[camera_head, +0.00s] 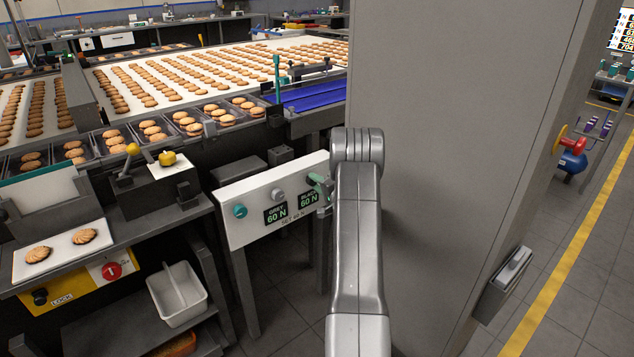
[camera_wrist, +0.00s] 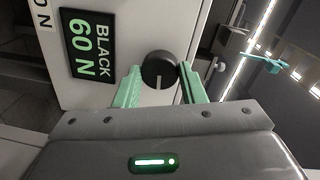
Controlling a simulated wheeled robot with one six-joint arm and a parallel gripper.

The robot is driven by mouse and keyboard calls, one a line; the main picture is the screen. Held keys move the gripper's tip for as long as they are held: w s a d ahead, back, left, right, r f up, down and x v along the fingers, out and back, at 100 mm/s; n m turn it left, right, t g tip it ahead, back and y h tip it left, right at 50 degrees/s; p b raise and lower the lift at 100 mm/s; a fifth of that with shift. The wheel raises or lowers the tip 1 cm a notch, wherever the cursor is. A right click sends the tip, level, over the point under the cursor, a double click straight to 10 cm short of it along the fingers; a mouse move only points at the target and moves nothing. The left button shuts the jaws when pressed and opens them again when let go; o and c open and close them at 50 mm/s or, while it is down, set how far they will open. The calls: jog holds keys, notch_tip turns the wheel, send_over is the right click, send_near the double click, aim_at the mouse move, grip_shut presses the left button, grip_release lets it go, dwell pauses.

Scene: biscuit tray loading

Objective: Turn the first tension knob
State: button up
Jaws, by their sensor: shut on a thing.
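A white control panel (camera_head: 235,222) with round knobs and two green-lit displays stands left of my arm in the head view. The right-hand display reads BLACK 60 N (camera_wrist: 90,45); the left one also shows 60 N (camera_head: 276,213). In the wrist view a black knob (camera_wrist: 158,68) beside the BLACK display sits between the two green fingers of my gripper (camera_wrist: 160,82), which is shut on it. The knob's white mark points down in the picture. In the head view my gripper (camera_head: 322,187) covers that knob. A teal knob (camera_head: 240,211) and a grey knob (camera_head: 278,194) lie further left, untouched.
A large grey cabinet (camera_head: 450,150) stands close to the right of my arm. Behind the panel is a conveyor (camera_head: 215,62) with rows of biscuits. A workbench (camera_head: 130,235) with an indicator and a red switch is at the left. Floor shows beneath the panel.

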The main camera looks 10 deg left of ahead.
dwell(0.4)
jog(key=o, duration=1)
jog(key=shift+d, duration=0.15)
jog(key=v, duration=1.3)
jog(key=shift+s+d, duration=0.25)
jog(key=shift+w+a, duration=0.1)
jog(key=shift+a, duration=0.05)
jog(key=x, duration=1.3)
jog(key=shift+w+a, duration=0.2)
jog(key=shift+a, duration=0.05)
